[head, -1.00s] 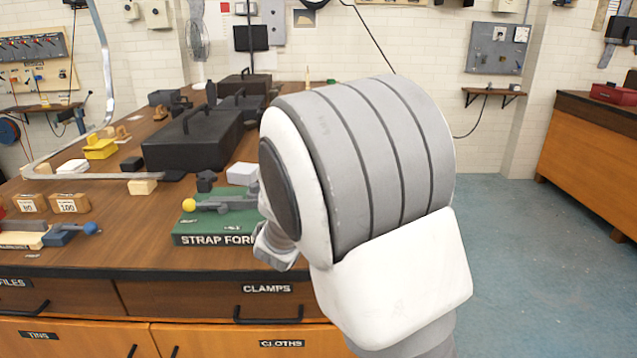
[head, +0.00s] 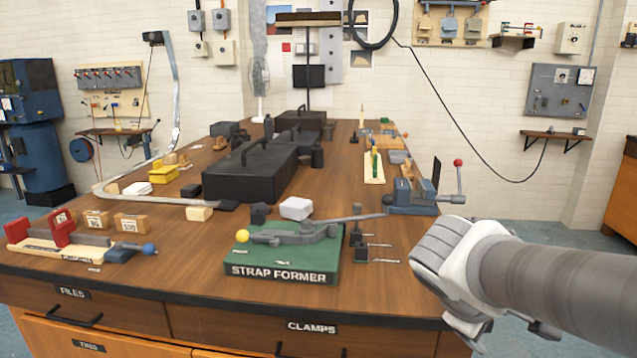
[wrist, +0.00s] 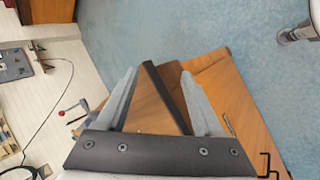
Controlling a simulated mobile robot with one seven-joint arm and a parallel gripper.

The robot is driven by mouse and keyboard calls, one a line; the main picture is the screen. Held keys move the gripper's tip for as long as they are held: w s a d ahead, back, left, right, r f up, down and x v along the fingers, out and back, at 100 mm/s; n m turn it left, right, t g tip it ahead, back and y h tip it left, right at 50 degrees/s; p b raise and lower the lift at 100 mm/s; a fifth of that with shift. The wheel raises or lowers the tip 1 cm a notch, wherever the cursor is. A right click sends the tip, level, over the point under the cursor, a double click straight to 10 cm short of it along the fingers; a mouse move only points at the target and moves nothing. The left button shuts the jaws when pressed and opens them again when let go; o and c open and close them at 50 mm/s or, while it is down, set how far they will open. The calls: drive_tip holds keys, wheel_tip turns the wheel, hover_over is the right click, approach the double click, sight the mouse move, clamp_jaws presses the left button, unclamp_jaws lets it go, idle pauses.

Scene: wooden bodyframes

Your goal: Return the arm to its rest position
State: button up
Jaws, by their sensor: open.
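My arm (head: 550,285) reaches in from the right of the head view, at the right end of the wooden bench (head: 190,290). Its white and grey wrist part sits beside the bench's front right corner. In the wrist view my gripper (wrist: 158,72) has its two grey fingers spread apart, with nothing held between them. Behind the fingers the wrist view shows the brown bench (wrist: 215,85) and blue floor. In the head view the fingers are not clearly seen.
On the bench stand a green strap former (head: 285,262) with a long lever, a blue vise (head: 412,197) near the right edge, and a black case (head: 240,172). Blue floor (wrist: 170,35) lies open beyond the bench. A wall shelf (head: 555,135) is at the right.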

drive_tip(key=s+a+r+m+t+y+p, duration=0.1)
drive_tip(key=s+a+m+y, duration=0.6)
drive_tip(key=s+a, duration=0.3)
wheel_tip(320, 180, up, 15)
drive_tip(key=w+p, duration=0.1)
drive_tip(key=p, duration=1.4)
drive_tip(key=shift+a, duration=0.2)
